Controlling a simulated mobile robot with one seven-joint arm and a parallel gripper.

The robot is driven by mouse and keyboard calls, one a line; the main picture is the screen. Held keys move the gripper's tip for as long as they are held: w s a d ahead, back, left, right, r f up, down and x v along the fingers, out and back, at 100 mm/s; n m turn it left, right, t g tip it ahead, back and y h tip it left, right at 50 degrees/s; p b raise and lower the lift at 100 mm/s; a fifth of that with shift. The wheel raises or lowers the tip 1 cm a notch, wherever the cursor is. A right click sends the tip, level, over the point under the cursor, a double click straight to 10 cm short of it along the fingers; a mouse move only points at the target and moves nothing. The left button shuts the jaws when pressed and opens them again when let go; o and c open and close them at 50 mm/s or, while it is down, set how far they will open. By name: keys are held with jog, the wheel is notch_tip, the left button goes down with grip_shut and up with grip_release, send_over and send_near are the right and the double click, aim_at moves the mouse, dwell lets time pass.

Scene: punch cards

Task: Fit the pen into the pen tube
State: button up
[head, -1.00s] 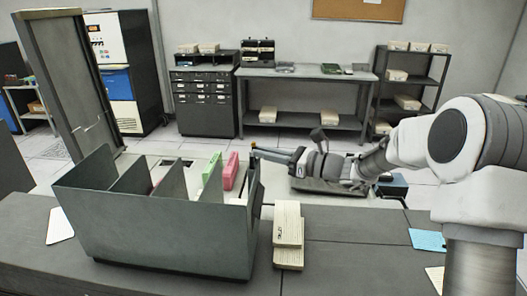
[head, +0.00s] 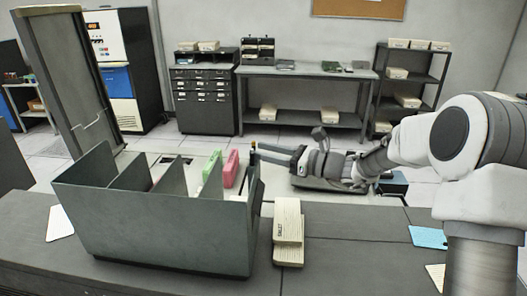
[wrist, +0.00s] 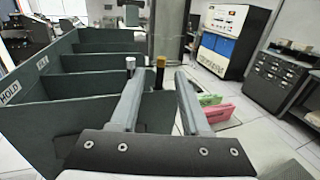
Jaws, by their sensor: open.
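A slim dark upright stick with a yellow top, seemingly the pen (head: 253,147), stands at the right end of the grey divided bin. It also shows in the wrist view (wrist: 160,75), between my fingertips. My gripper (head: 258,152) is open around its upper part; contact with either finger cannot be told. Below it, a dark upright shape at the bin's end, possibly the pen tube (head: 255,188), is mostly hidden by the bin, so how deep the pen sits is unclear. A second dark stick with a pale top (wrist: 130,66) stands to the left in the wrist view.
The grey divided bin (head: 170,235) stands on the dark desk (head: 350,255). Pink (head: 230,170) and green (head: 211,175) card holders show beyond the bin.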

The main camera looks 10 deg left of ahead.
jog(key=b+v, duration=0.1)
jog(key=v, duration=1.6)
jog(key=shift+b, duration=0.3)
jog(key=s+a+f+n+g+h, duration=0.1)
jog(key=s+a+n+g+h, duration=0.25)
jog(key=s+n+h, duration=0.9)
jog(key=s+d+n+t+h, duration=0.4)
jog(key=s+d+n, duration=0.4)
jog(key=s+d, duration=0.4)
jog(key=s+h, duration=0.1)
jog(key=s, duration=0.2)
jog(key=shift+s, duration=0.2)
